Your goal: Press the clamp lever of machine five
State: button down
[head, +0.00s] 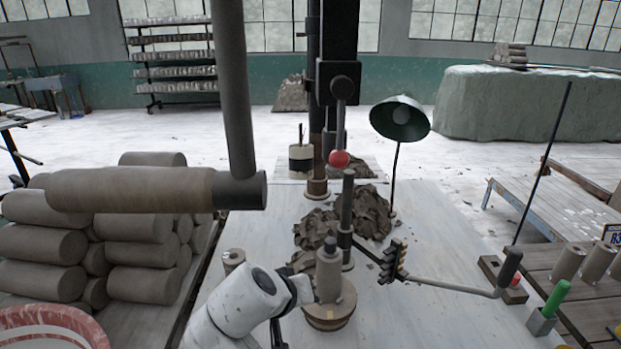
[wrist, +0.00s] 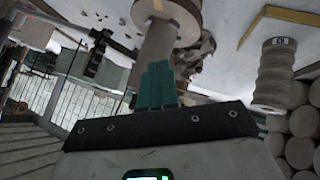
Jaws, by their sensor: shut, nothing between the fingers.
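A machine with a dark upright column (head: 348,205) stands on the pale table. A long metal lever (head: 455,287) with a dark grip (head: 510,265) reaches right from it, past a black toothed block (head: 392,262). A red ball knob (head: 339,160) hangs on a rod above. I cannot tell which one is the clamp lever, and no machine number is readable. A clay piece (head: 329,275) stands upright on a round base (head: 330,314). My gripper (wrist: 158,68) shows shut and empty in the wrist view, its teal fingers pointing towards a clay cylinder (wrist: 155,48). In the head view its fingertips are not clear.
Brown clay trimmings (head: 370,215) lie behind the column. A green lamp (head: 400,118) stands at the back right. Stacked clay rolls (head: 140,245) fill the left. A ribbed clay piece (wrist: 277,75) with a label stands right in the wrist view.

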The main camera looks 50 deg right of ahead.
jog(key=w+a+r+m+g+h+b, duration=0.2)
jog(key=w+r+m, duration=0.15)
jog(key=r, duration=0.55)
jog(key=w+a+r+m+g+h+b, duration=0.15)
jog(key=r+m, duration=0.25)
jog(key=r, duration=0.4)
jog(key=m+g+b, duration=0.2)
jog(key=m+g, duration=0.1)
jog(key=m, duration=0.5)
send_near(331, 159)
jog(key=v, duration=0.7)
jog(key=shift+a+f, duration=0.2)
jog(key=shift+f, duration=0.1)
jog(key=shift+d+h, duration=0.1)
jog(key=shift+h, duration=0.15)
jog(key=p+x, duration=0.2)
jog(key=x, duration=1.2)
jog(key=shift+s+g, duration=0.1)
jog(key=shift+g, duration=0.15)
